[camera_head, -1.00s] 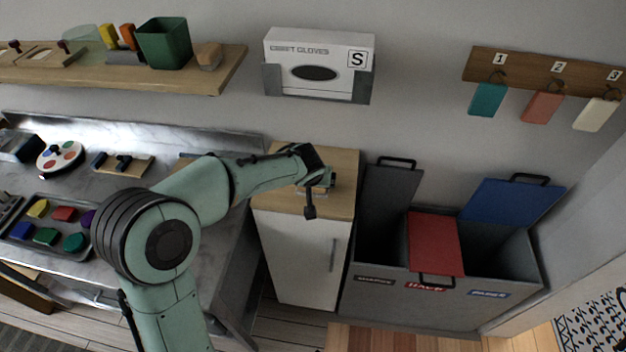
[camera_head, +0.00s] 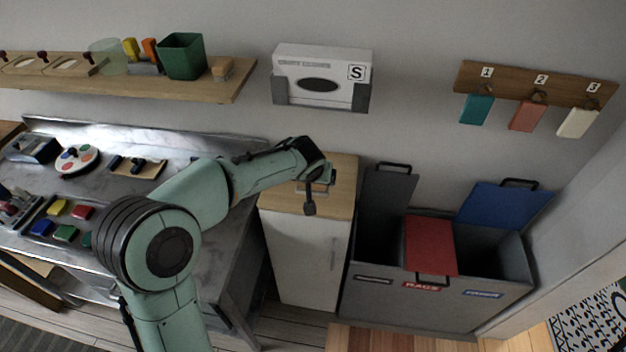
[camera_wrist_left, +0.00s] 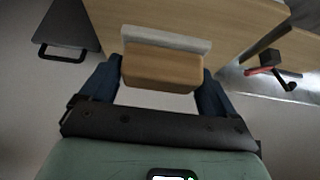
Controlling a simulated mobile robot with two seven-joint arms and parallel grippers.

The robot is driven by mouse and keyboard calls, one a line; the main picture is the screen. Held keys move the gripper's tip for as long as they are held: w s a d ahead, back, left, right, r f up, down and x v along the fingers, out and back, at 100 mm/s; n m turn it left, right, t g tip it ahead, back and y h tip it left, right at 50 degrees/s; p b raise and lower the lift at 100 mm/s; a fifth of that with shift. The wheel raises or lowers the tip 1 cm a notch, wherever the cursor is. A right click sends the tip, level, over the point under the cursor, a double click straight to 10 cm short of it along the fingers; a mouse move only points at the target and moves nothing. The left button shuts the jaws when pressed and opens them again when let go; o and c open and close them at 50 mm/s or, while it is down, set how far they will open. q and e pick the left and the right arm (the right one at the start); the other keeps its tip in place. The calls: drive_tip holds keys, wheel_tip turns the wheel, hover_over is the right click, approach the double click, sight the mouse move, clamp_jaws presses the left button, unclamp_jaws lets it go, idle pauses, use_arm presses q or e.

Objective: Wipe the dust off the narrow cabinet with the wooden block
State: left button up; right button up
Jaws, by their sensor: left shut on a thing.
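The narrow cabinet (camera_head: 305,258) has a white door and a light wood top, and stands between the counter and the grey bins. My left gripper (camera_head: 317,186) is over the cabinet's top. In the left wrist view its two dark fingers are shut on the wooden block (camera_wrist_left: 160,72), one on each side. The block has a pale grey pad (camera_wrist_left: 165,39) along its far side. The cabinet's wood top (camera_wrist_left: 215,17) lies beyond the pad; I cannot tell whether the pad touches it. I cannot make out dust on the visible top. My right gripper is out of view.
Grey bins with a red lid (camera_head: 431,245) and a raised blue lid (camera_head: 505,207) stand right of the cabinet. The metal counter (camera_head: 225,240) is at its left. A glove box (camera_head: 322,80) and a wooden shelf (camera_head: 130,88) are on the wall above.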

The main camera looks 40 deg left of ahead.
use_arm(q)
drive_tip(key=shift+r+p, duration=0.6)
drive_tip(key=shift+r, duration=0.45)
